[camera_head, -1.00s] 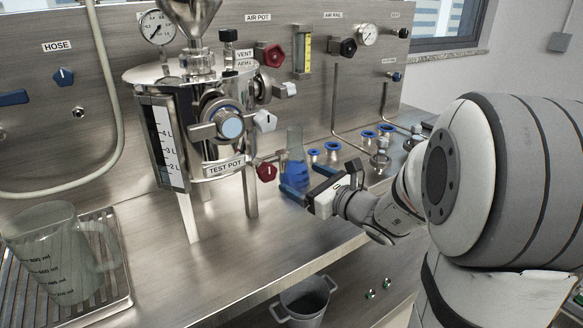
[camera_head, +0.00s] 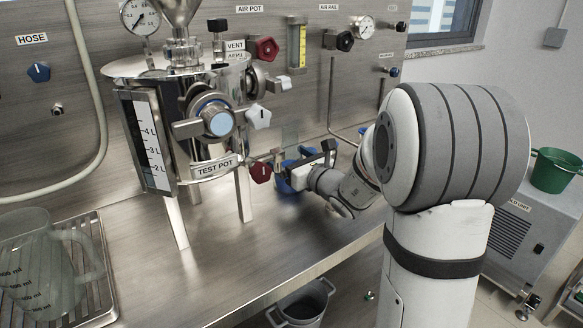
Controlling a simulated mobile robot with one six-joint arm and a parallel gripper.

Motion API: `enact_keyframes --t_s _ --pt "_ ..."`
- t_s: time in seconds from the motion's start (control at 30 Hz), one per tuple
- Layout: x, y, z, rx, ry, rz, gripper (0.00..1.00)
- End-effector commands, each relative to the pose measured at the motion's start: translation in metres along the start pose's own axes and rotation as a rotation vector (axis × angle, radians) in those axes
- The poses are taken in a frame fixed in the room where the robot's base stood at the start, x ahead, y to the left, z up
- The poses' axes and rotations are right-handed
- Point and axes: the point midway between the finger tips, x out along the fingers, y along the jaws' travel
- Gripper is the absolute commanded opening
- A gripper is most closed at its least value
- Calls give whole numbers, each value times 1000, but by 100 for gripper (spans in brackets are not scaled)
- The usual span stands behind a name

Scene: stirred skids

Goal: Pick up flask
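The flask (camera_head: 290,134) is clear glass with blue contents low down. It stands on the steel bench, right of the test pot's red knob. Its upper part shows above my gripper (camera_head: 292,163), and its lower part is largely hidden behind the gripper. My gripper reaches in from the right at the flask's body, with blue finger parts close around or beside it. I cannot tell whether the fingers touch the glass or how far apart they are.
The steel test pot (camera_head: 186,120) on legs stands left of the flask, its red knob (camera_head: 261,172) very near my gripper. A measuring jug (camera_head: 40,265) sits on a grated tray (camera_head: 98,300) at front left. A grey bucket (camera_head: 302,305) is below the bench edge. The front bench is clear.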

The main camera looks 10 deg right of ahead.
Motion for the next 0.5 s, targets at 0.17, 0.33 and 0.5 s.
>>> enact_keyframes --t_s 0.17,0.33,0.5 --pt "0 0 0 0 0 -1 84" --pt "-1 -1 0 0 0 -1 70" --pt "-1 -1 0 -1 0 -1 56"
